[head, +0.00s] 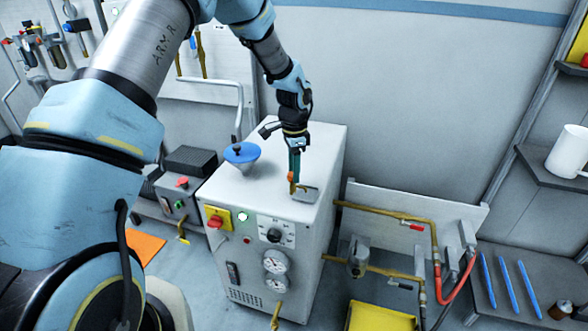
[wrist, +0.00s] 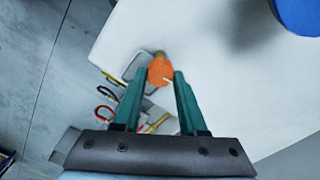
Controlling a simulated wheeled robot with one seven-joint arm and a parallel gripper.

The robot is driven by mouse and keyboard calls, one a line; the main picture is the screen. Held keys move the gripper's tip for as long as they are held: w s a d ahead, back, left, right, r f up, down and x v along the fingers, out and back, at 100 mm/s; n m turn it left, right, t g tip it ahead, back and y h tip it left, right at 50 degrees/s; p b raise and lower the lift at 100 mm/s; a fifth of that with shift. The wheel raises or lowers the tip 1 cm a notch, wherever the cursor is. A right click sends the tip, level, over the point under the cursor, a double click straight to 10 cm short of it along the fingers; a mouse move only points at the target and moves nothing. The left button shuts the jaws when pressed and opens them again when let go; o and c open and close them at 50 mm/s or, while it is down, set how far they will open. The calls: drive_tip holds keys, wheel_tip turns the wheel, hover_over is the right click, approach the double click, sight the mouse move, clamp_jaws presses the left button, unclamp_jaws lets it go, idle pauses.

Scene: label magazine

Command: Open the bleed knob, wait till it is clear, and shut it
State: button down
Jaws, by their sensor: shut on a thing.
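The orange bleed knob (head: 291,177) sits on a short brass fitting on top of the white cabinet (head: 325,160), near its front right edge. My gripper (head: 293,173) points down at it, with its green fingers shut on the knob. In the wrist view the knob (wrist: 160,71) is between the fingertips, with a pale mark on its face. A small grey tray (head: 307,194) lies beside the fitting; it also shows in the wrist view (wrist: 131,66). I cannot tell what, if anything, flows from the fitting or lies in the tray.
A blue-topped funnel shape (head: 241,153) stands on the cabinet, left of my gripper. The cabinet front has a red knob on a yellow plate (head: 217,219), a lit green lamp, a dial and gauges. Brass pipes (head: 385,210) run to the right. A shelf holds a white mug (head: 568,152).

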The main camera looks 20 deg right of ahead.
drive_tip(key=shift+a+m, duration=0.1)
drive_tip(key=shift+m, duration=0.8)
drive_tip(key=shift+c, duration=2.2)
unclamp_jaws()
wheel_tip(320, 180, up, 11)
drive_tip(key=b, duration=0.1)
drive_tip(key=shift+b, duration=0.4)
drive_tip(key=shift+f, duration=0.1)
